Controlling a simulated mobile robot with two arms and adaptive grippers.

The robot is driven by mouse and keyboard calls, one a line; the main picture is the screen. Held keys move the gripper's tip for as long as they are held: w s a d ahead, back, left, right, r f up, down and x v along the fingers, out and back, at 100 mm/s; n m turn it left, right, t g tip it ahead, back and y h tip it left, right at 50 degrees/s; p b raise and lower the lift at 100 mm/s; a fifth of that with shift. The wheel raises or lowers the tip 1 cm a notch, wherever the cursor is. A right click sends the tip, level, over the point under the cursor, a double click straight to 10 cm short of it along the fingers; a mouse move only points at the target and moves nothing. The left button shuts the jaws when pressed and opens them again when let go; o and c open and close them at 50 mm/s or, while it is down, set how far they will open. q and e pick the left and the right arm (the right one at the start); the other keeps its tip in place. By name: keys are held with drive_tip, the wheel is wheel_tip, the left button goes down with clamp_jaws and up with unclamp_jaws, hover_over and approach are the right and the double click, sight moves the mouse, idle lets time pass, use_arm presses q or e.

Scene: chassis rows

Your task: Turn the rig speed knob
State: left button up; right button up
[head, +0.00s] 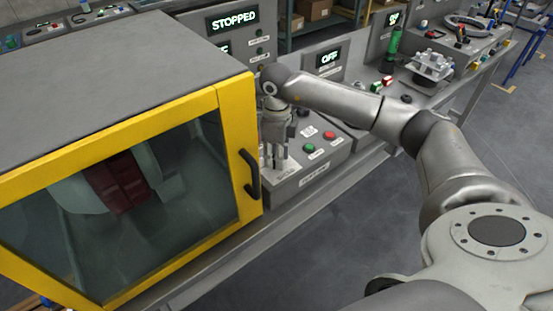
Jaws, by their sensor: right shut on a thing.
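My right gripper (274,160) reaches down beside the yellow-framed enclosure, over the left part of a grey control box (312,172). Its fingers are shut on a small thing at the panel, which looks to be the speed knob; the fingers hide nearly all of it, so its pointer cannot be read. A red button (329,135) and a green button (309,148) sit on the box just right of the fingers. A display (231,19) behind reads STOPPED. My left gripper is not in view.
The enclosure (236,100), with yellow frame, window and black handle (250,174), stands close left of the gripper. Another display (328,57) reads OFF. A green-handled tool (391,45) and a metal fixture (432,66) stand farther along the bench. The floor at right is clear.

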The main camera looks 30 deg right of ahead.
drive_tip(key=shift+r+n, duration=0.1)
drive_tip(key=shift+n, duration=0.4)
drive_tip(key=o, duration=1.1)
drive_tip(key=shift+c, duration=0.2)
wheel_tip(320, 180, up, 12)
